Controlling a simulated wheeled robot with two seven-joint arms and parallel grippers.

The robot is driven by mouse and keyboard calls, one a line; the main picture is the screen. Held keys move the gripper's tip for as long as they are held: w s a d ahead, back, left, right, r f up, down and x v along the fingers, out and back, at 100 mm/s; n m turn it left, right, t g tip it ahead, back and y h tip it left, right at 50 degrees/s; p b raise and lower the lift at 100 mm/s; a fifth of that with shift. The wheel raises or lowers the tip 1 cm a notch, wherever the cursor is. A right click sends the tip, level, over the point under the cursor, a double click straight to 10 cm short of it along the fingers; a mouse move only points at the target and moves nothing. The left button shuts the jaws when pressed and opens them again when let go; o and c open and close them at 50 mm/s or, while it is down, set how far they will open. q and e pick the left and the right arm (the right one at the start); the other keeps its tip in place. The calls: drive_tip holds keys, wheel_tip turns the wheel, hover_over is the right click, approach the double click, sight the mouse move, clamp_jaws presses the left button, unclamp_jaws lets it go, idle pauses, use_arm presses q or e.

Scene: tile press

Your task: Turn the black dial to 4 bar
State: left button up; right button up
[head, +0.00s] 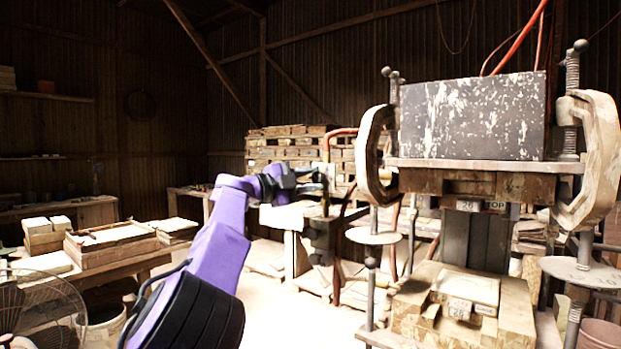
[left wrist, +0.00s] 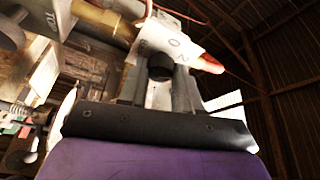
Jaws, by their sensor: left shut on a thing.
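My left gripper (head: 312,182) reaches in from the left in the head view, beside a pipe stand left of the press. In the left wrist view, its fingers (left wrist: 168,92) are closed around the black dial (left wrist: 160,67). A white scale plate (left wrist: 172,40) lies behind the dial, with a 0 and a 2 partly readable on it. The rest of the scale is hidden or too small to read, so I cannot tell the dial's setting. In the head view the dial is not clearly visible behind the gripper. My right gripper is in neither view.
The press (head: 470,165), with a large speckled dark block and pale clamps, stands at the right. Stacked bricks (head: 290,146) stand at the back. A table with trays (head: 110,243) and a fan (head: 38,305) are at left.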

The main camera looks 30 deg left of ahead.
use_arm(q)
drive_tip(key=m, duration=0.1)
drive_tip(key=m+g+p, duration=0.1)
drive_tip(key=m, duration=0.1)
drive_tip(key=m+y, duration=0.1)
drive_tip(key=m, duration=0.1)
drive_tip(key=shift+r+g, duration=0.25)
drive_tip(key=shift+g, duration=0.15)
drive_tip(key=m+g+y+p, duration=0.1)
drive_tip(key=m+y, duration=0.1)
drive_tip(key=m, duration=0.2)
drive_tip(key=shift+d+r+m, duration=0.1)
drive_tip(key=shift+m, duration=0.2)
drive_tip(key=o, duration=1)
drive_tip(key=shift+o, duration=0.2)
drive_tip(key=b+v, duration=0.2)
drive_tip(key=shift+s, duration=0.35)
drive_tip(key=b+v, duration=0.2)
drive_tip(key=v, duration=0.6)
drive_tip(key=shift+r, duration=0.25)
